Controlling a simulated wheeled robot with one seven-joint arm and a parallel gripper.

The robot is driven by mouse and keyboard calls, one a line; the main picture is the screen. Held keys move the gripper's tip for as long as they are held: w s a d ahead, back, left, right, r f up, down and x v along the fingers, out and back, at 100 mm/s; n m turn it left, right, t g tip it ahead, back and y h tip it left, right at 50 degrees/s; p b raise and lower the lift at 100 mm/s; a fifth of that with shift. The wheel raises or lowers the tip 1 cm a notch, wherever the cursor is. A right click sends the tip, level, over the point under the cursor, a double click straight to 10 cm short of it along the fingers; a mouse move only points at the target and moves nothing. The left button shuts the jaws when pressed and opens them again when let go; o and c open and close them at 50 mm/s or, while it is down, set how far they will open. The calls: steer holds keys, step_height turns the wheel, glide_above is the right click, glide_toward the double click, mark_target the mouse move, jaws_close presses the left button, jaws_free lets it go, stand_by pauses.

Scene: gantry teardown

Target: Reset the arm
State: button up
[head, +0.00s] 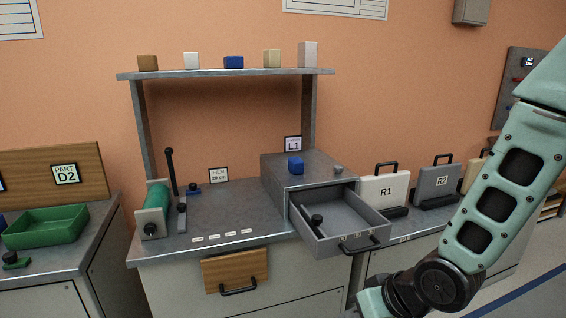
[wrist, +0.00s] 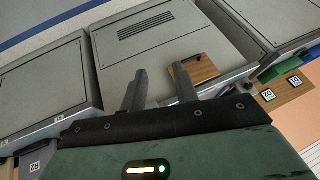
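My arm (head: 497,197) comes in from the right edge of the head view and bends near the bottom. Its gripper end is out of that view. In the wrist view my gripper (wrist: 158,90) shows two dark fingers standing apart, with nothing between them. Beyond the fingers are grey cabinet fronts (wrist: 160,45) and a wooden drawer front (wrist: 194,69). The fingers do not visibly touch anything.
The grey drawer (head: 340,228) under the L1 box (head: 318,168) is pulled out, with a dark knobbed piece inside. A workbench (head: 235,205) with a shelf (head: 225,73) stands in the middle. Cases R1 (head: 385,187) and R2 (head: 437,183) stand behind my arm.

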steer(key=s+r+n+g+h+p, duration=0.3)
steer(key=s+r+n+g+h, duration=0.1)
steer(key=s+r, duration=1.1)
steer(key=shift+s+d+r+g+p, duration=0.15)
steer(key=shift+s+g+p, duration=0.2)
steer(key=shift+s, duration=0.75)
